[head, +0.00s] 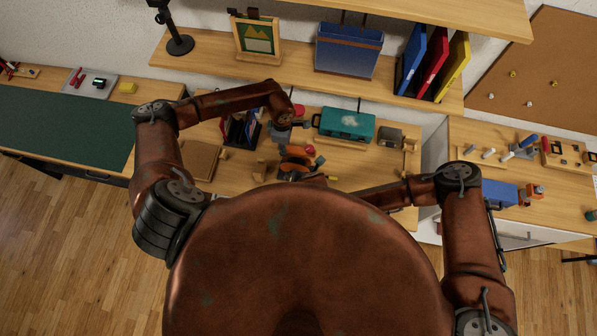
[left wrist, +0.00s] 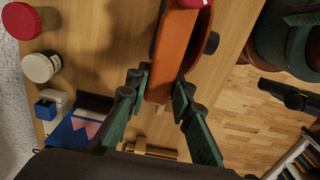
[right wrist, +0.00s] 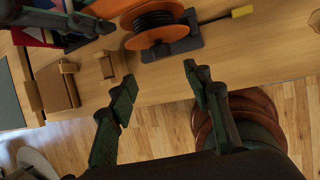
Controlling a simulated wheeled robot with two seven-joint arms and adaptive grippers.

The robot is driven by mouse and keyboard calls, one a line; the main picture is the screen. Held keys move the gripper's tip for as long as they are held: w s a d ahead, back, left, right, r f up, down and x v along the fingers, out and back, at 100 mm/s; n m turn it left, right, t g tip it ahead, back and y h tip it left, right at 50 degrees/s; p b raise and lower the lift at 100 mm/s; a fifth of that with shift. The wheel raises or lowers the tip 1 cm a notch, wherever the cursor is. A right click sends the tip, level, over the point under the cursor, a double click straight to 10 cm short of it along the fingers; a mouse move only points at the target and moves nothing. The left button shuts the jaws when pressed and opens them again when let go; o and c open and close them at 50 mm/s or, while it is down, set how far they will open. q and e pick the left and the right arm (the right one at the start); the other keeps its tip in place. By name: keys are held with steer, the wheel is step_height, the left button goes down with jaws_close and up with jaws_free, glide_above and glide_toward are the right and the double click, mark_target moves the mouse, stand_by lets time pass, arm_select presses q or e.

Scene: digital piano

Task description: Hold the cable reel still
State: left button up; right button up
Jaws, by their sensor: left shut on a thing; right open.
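The cable reel (head: 296,163) has orange flanges and sits on the desk; its dark wound cable and dark base (right wrist: 178,46) show in the right wrist view. My left gripper (left wrist: 158,92) is shut on the reel's orange rim (left wrist: 172,60), one finger on each side. In the head view my own body hides much of the right gripper.
A teal case (head: 345,124) stands behind and right of the reel. Two round jars, one white-topped (left wrist: 40,67), stand near the left gripper. A yellow-ended thing (right wrist: 241,12) lies right of the reel. The desk's front edge is close to the right gripper.

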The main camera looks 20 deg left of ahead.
steer(key=shift+s+d+r, duration=0.1)
steer(key=shift+d+r, duration=0.05)
steer(key=shift+r, duration=0.1)
steer(key=s+a+r+m+y, duration=0.15)
steer(key=a+m, duration=0.25)
steer(key=m, duration=0.5)
steer(key=s+a+r+m+y, duration=0.1)
steer(key=a+r+m, duration=0.25)
steer(key=m, duration=0.55)
steer(key=m+h, duration=0.3)
steer(key=m, duration=1.5)
glide_toward(295, 168)
steer(key=s+d+r, duration=0.1)
steer(key=s+d, duration=0.1)
steer(key=s, duration=0.1)
steer(key=shift+y, duration=0.25)
steer(key=x, duration=1.1)
steer(key=shift+s+a+f, duration=0.1)
steer(key=shift+a+f, duration=0.05)
steer(key=shift+f, duration=0.15)
